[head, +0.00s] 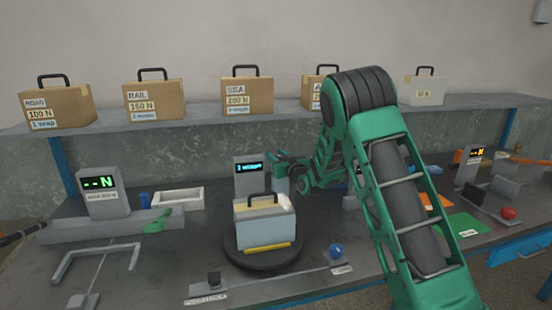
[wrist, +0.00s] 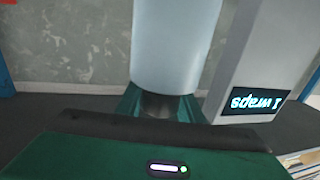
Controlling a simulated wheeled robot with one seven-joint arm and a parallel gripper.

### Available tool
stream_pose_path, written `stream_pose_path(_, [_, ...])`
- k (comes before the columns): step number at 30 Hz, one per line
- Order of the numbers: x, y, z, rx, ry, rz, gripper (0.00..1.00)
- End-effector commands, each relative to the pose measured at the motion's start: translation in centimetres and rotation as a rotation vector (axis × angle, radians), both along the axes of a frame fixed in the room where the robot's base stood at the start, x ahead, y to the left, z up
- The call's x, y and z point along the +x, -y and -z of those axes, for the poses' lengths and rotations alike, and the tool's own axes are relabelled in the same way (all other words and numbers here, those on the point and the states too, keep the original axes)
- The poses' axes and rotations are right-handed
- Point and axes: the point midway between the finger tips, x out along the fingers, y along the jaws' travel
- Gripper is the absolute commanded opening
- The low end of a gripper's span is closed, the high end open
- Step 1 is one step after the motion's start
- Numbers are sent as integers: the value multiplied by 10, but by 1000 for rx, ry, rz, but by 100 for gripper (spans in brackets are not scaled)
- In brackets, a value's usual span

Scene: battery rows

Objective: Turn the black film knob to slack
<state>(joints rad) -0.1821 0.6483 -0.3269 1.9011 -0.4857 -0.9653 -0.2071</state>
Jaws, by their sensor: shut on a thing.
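The pale blue film roll (wrist: 175,45) fills the upper middle of the wrist view. In the head view it stands behind the package (head: 262,222) on the round turntable (head: 262,262). A dark, short knob (wrist: 160,104) sits at the end of the roll, between the green fingers of my gripper (wrist: 160,110), which are shut on it. In the head view my gripper (head: 277,162) is at the roll's top, beside the grey display post (head: 243,180). The knob's marks and its setting are hidden.
The display reads "1 wraps" (wrist: 256,103) and appears upside down in the wrist view. Several boxed packages stand on the back shelf (head: 200,113). A scale readout (head: 100,190) stands at the left.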

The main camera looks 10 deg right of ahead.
Motion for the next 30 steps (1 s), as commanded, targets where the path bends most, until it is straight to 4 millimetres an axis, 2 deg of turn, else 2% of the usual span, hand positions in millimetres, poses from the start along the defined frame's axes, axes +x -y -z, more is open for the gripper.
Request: stream_pose_path(30, [-6, -14, 0, 1, 1, -479, 11])
